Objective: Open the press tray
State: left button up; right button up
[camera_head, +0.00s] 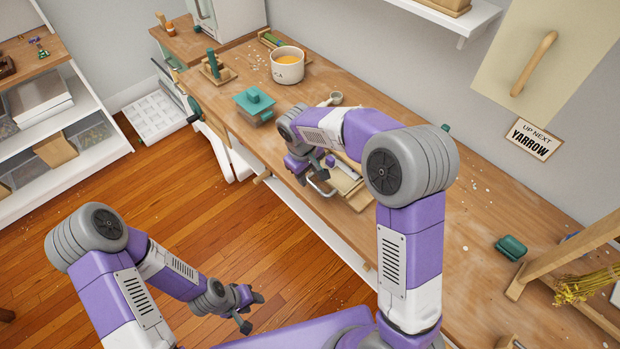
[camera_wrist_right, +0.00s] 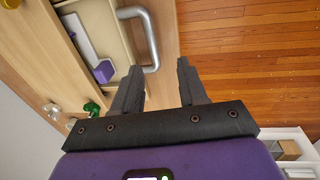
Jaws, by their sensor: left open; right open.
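The press tray (camera_head: 352,193) is a shallow pale wooden tray at the front edge of the workbench, partly hidden by my right arm. It has a grey metal bar handle (camera_head: 322,188). In the right wrist view the tray (camera_wrist_right: 118,42) is at the upper left, with a purple block and a pale bar inside, and its bent handle (camera_wrist_right: 152,42) is just beyond my fingertips, nearer the left finger. My right gripper (camera_wrist_right: 158,72) is open and empty; I see no clear contact with the handle. My left gripper (camera_head: 250,312) is open and empty above the floor, away from the bench.
On the workbench (camera_head: 450,240) stand a teal-lidded box (camera_head: 255,105), a white pot of orange liquid (camera_head: 287,66) and a small cup (camera_head: 335,98). A teal object (camera_head: 511,247) and a wooden stand (camera_head: 570,262) are at the right. Open floor (camera_head: 190,200) lies before the bench.

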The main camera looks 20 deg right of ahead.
aim_at(313, 184)
jog(key=f, duration=0.2)
jog(key=d+f+b, duration=0.1)
jog(key=f, duration=0.1)
jog(key=w+f+b, duration=0.1)
jog(key=f, duration=0.1)
jog(key=shift+d, duration=0.3)
grip_shut()
